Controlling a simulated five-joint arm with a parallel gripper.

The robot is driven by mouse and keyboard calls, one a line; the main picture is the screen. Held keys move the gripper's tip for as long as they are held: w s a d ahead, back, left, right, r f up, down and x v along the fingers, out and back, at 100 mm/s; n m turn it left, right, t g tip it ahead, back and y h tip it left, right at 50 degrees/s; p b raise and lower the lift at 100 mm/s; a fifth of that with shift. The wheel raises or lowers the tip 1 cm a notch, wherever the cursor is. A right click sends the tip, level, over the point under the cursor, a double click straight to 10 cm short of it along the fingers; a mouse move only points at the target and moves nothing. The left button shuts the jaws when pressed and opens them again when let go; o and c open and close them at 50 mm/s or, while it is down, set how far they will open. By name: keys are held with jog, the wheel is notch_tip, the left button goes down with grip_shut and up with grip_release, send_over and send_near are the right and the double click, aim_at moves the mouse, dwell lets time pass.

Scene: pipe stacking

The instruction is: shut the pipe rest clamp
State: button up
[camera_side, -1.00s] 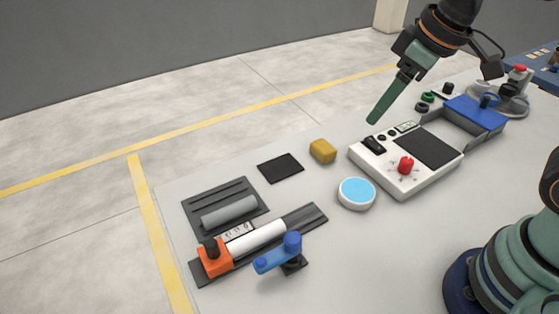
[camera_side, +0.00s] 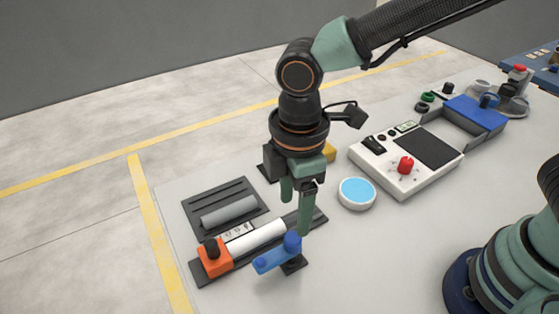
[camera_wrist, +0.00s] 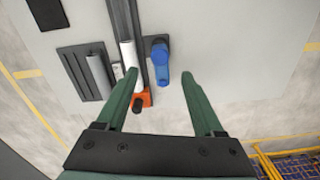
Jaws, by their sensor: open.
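The blue clamp arm (camera_side: 272,260) lies alongside the white pipe (camera_side: 258,237), about parallel to it and not across it. Its round blue knob (camera_side: 292,242) sits over a small black base. The pipe rests on a dark rail (camera_side: 312,216), with an orange block (camera_side: 214,259) with a black knob at its near end. My gripper (camera_side: 295,215) is open and points down above the clamp's knob end. In the wrist view the blue arm (camera_wrist: 161,80) shows between my open fingers (camera_wrist: 159,74), with the pipe (camera_wrist: 128,54) beside the left finger. I see no clear contact.
A dark rack (camera_side: 205,193) holding a grey cylinder (camera_side: 230,212) lies behind the rail. A blue-topped disc (camera_side: 356,192) and a white control box (camera_side: 410,180) with a red knob stand to the right. Bare table lies in front of the clamp.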

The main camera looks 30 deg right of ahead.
aim_at(293, 238)
notch_tip(293, 238, down, 8)
jog(key=shift+f, duration=0.1)
dwell(0.4)
grip_shut()
dwell(1.2)
